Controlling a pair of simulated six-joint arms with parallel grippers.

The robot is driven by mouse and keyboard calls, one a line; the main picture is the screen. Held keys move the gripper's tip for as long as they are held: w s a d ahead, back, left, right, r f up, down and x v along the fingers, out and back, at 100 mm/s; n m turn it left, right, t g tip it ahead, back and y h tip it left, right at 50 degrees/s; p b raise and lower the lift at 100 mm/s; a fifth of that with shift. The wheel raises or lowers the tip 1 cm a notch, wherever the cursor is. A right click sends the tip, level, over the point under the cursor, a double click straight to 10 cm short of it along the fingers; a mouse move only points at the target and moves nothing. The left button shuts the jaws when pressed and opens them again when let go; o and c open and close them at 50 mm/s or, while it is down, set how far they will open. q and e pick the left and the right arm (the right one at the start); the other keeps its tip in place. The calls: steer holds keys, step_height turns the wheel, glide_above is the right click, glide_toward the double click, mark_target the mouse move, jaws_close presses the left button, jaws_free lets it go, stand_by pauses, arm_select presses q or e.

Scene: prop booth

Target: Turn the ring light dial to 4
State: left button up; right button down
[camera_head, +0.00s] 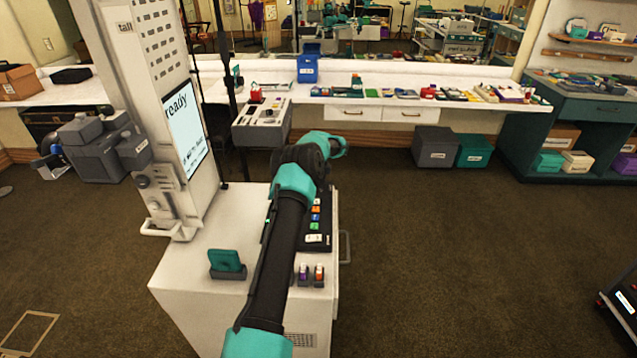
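No dial can be clearly identified as the ring light dial. A white column (130,55) with a screen (185,128) reading "ready" stands at the left and has a small panel with a dark knob (143,181); its label is too small to read. A black panel (321,239) with coloured buttons lies on the white cabinet (190,268), partly hidden behind my arm. My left arm comes in from the bottom, left of centre, and crosses over the cabinet. Its gripper (338,146) is beyond the panel, foreshortened, its fingers unclear. My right gripper is not in view.
A teal card in a dark holder (228,270) and two small bottles (311,274) stand on the cabinet. A grey box with controls (262,118) is at the back bench (225,92). Storage boxes (436,148) sit under the bench.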

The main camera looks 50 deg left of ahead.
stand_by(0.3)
arm_select(q)
steer(key=o, duration=0.9)
steer(key=shift+r, duration=0.1)
step_height(320, 180, up, 17)
steer(key=shift+r, duration=0.15)
stand_by(0.6)
